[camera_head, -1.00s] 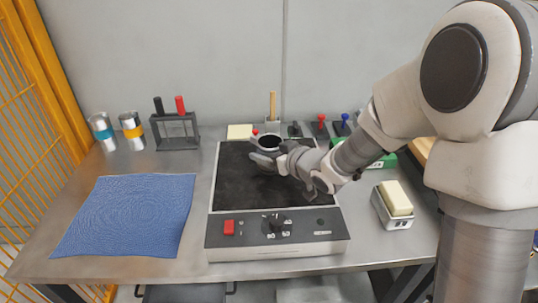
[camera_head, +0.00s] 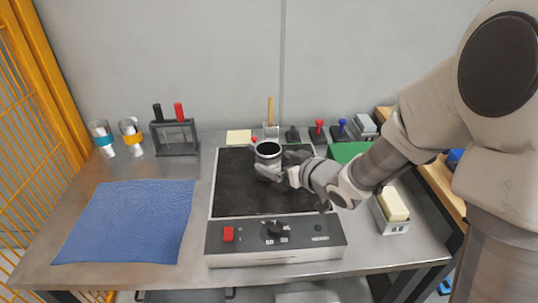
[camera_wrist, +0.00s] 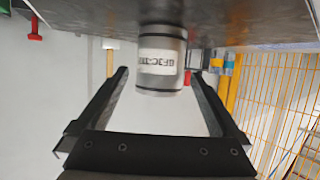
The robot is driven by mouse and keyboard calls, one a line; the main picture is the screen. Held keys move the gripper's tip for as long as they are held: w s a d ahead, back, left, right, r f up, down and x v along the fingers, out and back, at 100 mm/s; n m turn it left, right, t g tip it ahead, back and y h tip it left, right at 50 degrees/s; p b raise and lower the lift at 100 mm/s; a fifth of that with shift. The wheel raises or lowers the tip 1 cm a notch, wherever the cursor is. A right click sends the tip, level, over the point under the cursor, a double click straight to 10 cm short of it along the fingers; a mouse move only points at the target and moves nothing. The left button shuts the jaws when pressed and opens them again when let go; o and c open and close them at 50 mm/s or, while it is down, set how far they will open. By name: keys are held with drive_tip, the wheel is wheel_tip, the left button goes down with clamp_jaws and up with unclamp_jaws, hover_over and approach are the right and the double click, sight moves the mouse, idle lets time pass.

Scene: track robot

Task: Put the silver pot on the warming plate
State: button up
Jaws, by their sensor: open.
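The silver pot (camera_head: 268,151) stands upright on the dark top of the warming plate (camera_head: 237,190), toward its back edge. Its dark open mouth faces up. My gripper (camera_head: 277,169) is at its front right, partly covering its lower side. In the wrist view, which is upside down, the labelled pot (camera_wrist: 160,62) stands on the dark surface. The two fingers of my gripper (camera_wrist: 160,73) are spread, with a gap on each side of the pot. I cannot tell how far the fingertips reach along it.
A blue cloth (camera_head: 130,222) lies at left. Two banded jars (camera_head: 131,137) and a rack (camera_head: 175,136) stand behind it. Knobbed pieces (camera_head: 317,132) stand behind the plate. A metal tray with a yellow block (camera_head: 393,206) is at right.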

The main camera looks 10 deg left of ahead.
drive_tip(key=p+v, duration=0.1)
drive_tip(key=v, duration=0.6)
drive_tip(key=shift+p, duration=0.35)
drive_tip(key=s+d+r+m+t+h, duration=0.1)
drive_tip(key=d+r+m+h, duration=0.2)
drive_tip(key=d, duration=0.4)
drive_tip(key=s+d+r+m+h, duration=0.1)
drive_tip(key=d+r+m+h, duration=0.1)
drive_tip(key=d+r+h, duration=0.35)
drive_tip(key=s+d+m+g, duration=0.2)
drive_tip(key=s, duration=0.7)
drive_tip(key=s+d+m+g, duration=0.1)
drive_tip(key=s+d+g, duration=0.2)
drive_tip(key=s, duration=0.6)
drive_tip(key=shift+s+r+m+h, duration=0.25)
drive_tip(key=shift+r+m+h, duration=0.15)
drive_tip(key=shift+h, duration=0.05)
wheel_tip(320, 180, up, 16)
drive_tip(key=p, duration=1.5)
drive_tip(key=shift+f+p, duration=0.15)
drive_tip(key=shift+p, duration=0.15)
